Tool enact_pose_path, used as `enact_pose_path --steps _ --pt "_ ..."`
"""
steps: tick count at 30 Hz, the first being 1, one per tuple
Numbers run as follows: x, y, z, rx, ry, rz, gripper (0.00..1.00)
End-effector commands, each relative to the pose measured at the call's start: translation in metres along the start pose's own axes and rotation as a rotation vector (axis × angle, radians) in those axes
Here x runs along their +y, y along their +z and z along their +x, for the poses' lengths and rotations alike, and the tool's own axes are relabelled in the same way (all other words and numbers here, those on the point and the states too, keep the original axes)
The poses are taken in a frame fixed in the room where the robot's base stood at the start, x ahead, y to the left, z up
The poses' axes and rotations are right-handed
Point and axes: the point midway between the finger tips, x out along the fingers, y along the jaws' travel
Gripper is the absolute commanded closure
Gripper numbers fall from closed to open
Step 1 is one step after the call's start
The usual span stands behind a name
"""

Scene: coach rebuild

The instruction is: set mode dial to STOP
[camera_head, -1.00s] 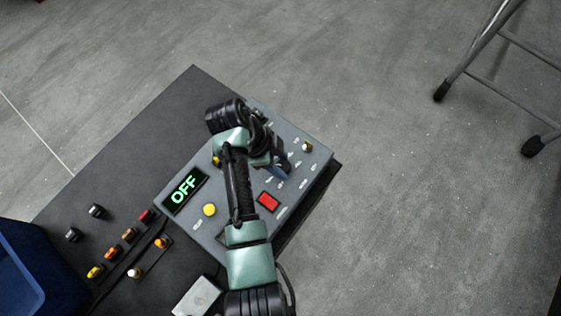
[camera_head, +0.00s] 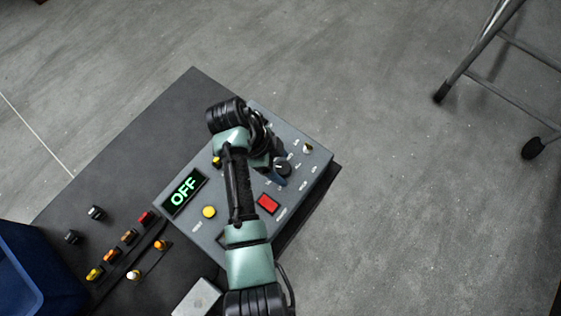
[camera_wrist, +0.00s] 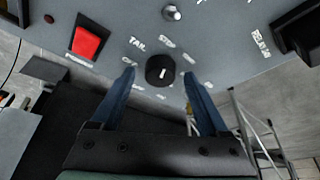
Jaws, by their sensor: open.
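The black mode dial (camera_head: 282,167) sits on the grey panel box (camera_head: 318,158), right of my wrist. In the wrist view the dial (camera_wrist: 160,70) is round with a white pointer line, roughly upright in the picture. Small white labels ring it; one reads TAIL, and the one above the dial looks like STOP but is blurred. My gripper (camera_wrist: 158,76) is open, its two blue fingers apart with the tips on either side of the dial. I cannot tell whether they touch it or how high they are. In the head view my wrist (camera_head: 258,150) hides part of the panel.
The panel's display (camera_head: 184,191) reads OFF. A red button (camera_head: 268,203), a yellow button (camera_head: 209,212) and a small light knob (camera_head: 307,148) stand on the panel. Several coloured parts lie left on the dark table (camera_head: 150,125), beside a blue bin (camera_head: 30,265).

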Motion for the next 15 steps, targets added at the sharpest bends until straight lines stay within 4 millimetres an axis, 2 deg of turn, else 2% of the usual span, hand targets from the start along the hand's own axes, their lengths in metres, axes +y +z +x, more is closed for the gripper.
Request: enact_pose_path --steps 5,8,15 --pt "-0.001 0.000 -0.006 0.000 -0.002 0.000 0.22" --pt "-0.002 0.001 -0.019 -0.001 -0.005 0.001 0.22" --pt "-0.002 0.001 -0.076 -0.002 -0.006 0.000 0.22"
